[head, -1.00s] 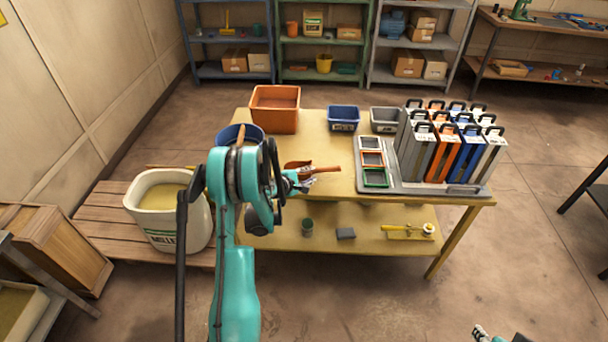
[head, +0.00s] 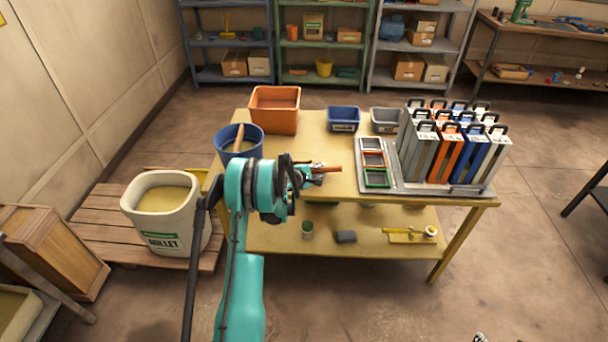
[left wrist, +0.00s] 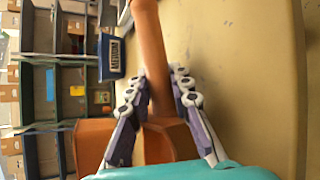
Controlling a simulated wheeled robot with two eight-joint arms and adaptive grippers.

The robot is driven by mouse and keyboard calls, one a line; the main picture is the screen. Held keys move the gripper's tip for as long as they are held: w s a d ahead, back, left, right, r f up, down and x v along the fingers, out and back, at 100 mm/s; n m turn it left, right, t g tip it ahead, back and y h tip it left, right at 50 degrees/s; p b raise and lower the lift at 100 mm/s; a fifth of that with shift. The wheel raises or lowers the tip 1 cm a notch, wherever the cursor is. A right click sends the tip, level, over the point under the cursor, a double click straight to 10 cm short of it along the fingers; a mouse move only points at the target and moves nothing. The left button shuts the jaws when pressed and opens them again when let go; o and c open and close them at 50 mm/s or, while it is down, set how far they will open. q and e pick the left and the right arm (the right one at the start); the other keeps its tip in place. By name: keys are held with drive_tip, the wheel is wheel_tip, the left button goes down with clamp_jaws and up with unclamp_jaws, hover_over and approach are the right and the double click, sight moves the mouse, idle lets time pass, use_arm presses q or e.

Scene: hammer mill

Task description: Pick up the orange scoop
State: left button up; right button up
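The orange scoop's handle (head: 328,169) lies over the front part of the yellow table (head: 330,145), and my left gripper and arm hide most of its bowl in the head view. My left gripper (head: 308,173) is at the scoop. In the left wrist view, the handle (left wrist: 152,45) runs between the two fingertips of the gripper (left wrist: 160,82). The fingers sit close on both sides of it with no clear gap. Part of the orange bowl (left wrist: 172,137) shows nearer the palm. Only a sliver of my right gripper (head: 480,338) shows at the bottom edge.
A blue bucket (head: 226,142) and an orange bin (head: 274,118) stand behind and left of my gripper. A blue tub (head: 344,124), a grey tub (head: 385,125) and a rack of upright panels (head: 455,150) stand further right. A millet tub (head: 165,235) is at left.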

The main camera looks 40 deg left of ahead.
use_arm(q)
clamp_jaws()
drive_tip(key=shift+r, duration=0.5)
drive_tip(key=r+p, duration=0.1)
drive_tip(key=r, duration=0.1)
drive_tip(key=d+r+p, duration=0.1)
drive_tip(key=r, duration=0.1)
drive_tip(key=d+r+p, duration=0.3)
drive_tip(key=d+r, duration=0.3)
drive_tip(key=d, duration=0.4)
drive_tip(key=shift+s+d+p, duration=0.3)
drive_tip(key=shift+s, duration=0.1)
